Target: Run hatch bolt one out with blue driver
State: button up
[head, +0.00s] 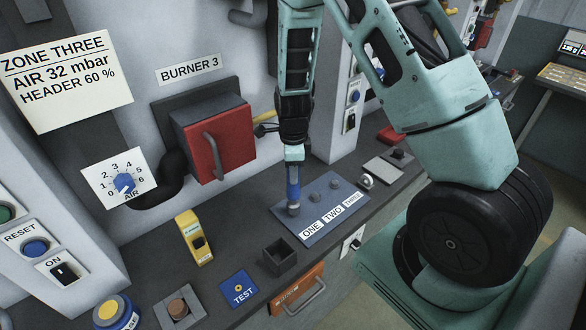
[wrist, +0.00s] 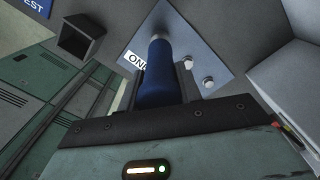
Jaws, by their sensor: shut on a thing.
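My gripper (head: 294,162) is shut on the blue driver (head: 293,182), which points down at the blue-grey hatch plate (head: 318,222). The driver's lower end (head: 293,207) is at the spot by the label ONE (head: 311,230), and it hides bolt one there. Whether it is seated on the bolt I cannot tell. Bolt two (head: 315,197) and bolt three (head: 336,184) stand on the plate to the right. In the wrist view the driver (wrist: 160,75) stands between the fingers, with the two other bolts (wrist: 190,62) to its right.
An open dark square box (head: 280,258) stands left of the plate on the grey bench. A yellow device (head: 193,238), a blue TEST plate (head: 240,289) and a brown button (head: 178,308) lie further left. The red burner door (head: 214,143) is behind.

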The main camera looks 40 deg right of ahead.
jog(key=shift+f+b, duration=0.45)
jog(key=shift+f, duration=0.25)
jog(key=shift+s, duration=0.15)
dwell(0.9)
jog(key=shift+c, duration=0.2)
jog(key=shift+a+r+p, duration=0.15)
jog(key=shift+r+p, duration=0.7)
jog(key=shift+p, duration=0.05)
grip_shut()
notch_tip(320, 180, up, 6)
jog(key=p, duration=0.5)
jog(key=shift+f, duration=0.2)
